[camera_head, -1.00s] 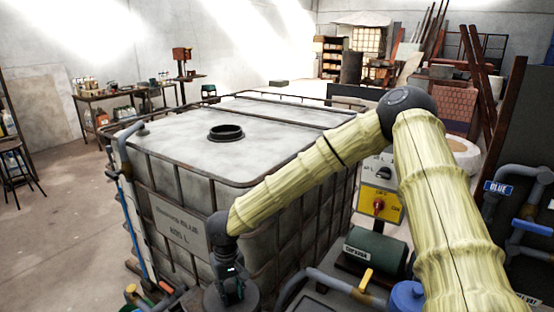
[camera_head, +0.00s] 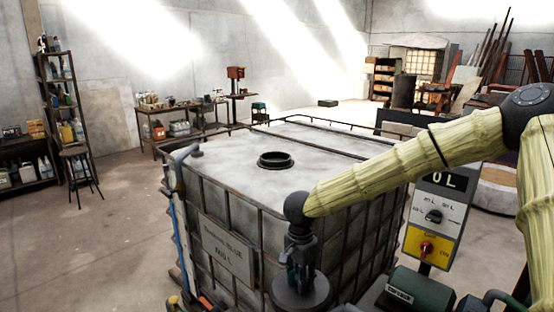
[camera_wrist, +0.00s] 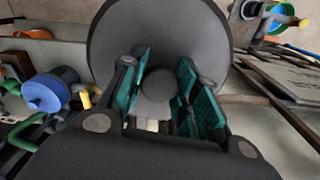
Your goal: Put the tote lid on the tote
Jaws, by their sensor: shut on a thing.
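The tote (camera_head: 230,185) is a large whitish tank in a dark metal cage, standing in the middle of the head view. A round dark-rimmed opening (camera_head: 275,160) is in its top and is uncovered. The tote lid (camera_head: 316,292) is a dark grey disc with a knob. My gripper (camera_head: 300,275) is shut on the lid's knob, with the lid hanging below it in front of the tote's near side. The wrist view shows the lid (camera_wrist: 160,25) with its knob between the teal finger pads. Whether the lid touches the tote cannot be told.
A control box with a red knob (camera_head: 426,247) and a green motor (camera_head: 419,290) stand at the right, near my arm. A bent grey pipe (camera_head: 180,165) rises at the tote's left corner. Floor at the left is clear, with a stool (camera_head: 78,170) and shelf behind.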

